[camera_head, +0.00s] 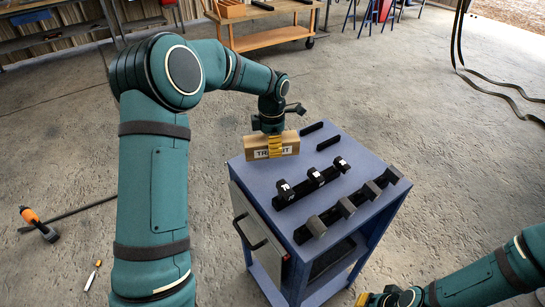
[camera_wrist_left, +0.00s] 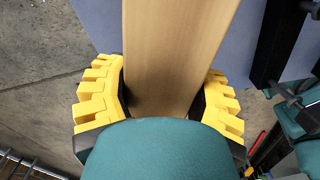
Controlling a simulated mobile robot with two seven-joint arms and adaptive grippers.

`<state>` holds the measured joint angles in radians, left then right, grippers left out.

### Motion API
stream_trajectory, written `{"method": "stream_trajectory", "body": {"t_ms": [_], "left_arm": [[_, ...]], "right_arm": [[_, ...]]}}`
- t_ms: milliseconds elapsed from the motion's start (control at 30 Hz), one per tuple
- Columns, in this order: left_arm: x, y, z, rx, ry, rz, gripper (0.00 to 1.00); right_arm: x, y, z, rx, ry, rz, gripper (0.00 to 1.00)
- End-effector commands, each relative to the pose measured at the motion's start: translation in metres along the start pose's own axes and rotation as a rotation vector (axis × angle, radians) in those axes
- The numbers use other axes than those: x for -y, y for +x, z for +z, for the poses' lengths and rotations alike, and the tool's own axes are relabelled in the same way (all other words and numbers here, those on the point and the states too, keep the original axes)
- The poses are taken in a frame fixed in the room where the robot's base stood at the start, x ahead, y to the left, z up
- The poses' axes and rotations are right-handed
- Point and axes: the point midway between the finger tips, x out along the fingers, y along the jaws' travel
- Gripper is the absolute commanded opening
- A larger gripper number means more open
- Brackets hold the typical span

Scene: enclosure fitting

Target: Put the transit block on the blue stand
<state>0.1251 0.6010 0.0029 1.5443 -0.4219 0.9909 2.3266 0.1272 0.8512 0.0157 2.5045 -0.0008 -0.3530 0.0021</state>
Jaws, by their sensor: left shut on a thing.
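Two short black bars (camera_head: 328,143) lie on the stand's far part. Nearer are two black rails, one with dark blocks (camera_head: 315,177) and one with grey blocks (camera_head: 346,207). The stand's left top is bare. An orange-handled tool (camera_head: 38,222) lies on the floor.

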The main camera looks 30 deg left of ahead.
Motion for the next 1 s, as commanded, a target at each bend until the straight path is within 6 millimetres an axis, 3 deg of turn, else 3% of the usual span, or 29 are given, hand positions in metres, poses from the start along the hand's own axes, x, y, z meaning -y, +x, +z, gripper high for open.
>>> {"method": "stream_trajectory", "body": {"t_ms": [300, 667, 700, 767, 1000], "left_arm": [[0.000, 0.044, -0.001, -0.001, 0.000, 0.000, 0.15], [0.000, 0.047, 0.000, 0.000, 0.000, 0.001, 0.15], [0.000, 0.047, 0.000, 0.000, 0.000, 0.001, 0.75], [0.000, 0.047, 0.000, 0.000, 0.000, 0.001, 0.94], [0.000, 0.047, 0.000, 0.000, 0.000, 0.001, 0.94]], "right_arm": [[-0.004, 0.010, -0.001, -0.005, 0.000, 0.000, 0.00], [-0.004, 0.011, -0.001, -0.006, -0.001, 0.000, 0.00], [-0.004, 0.010, -0.001, -0.006, -0.001, 0.000, 0.00], [-0.004, 0.010, -0.001, -0.006, -0.001, 0.000, 0.00], [-0.004, 0.010, -0.001, -0.006, -0.001, 0.000, 0.00]]}}
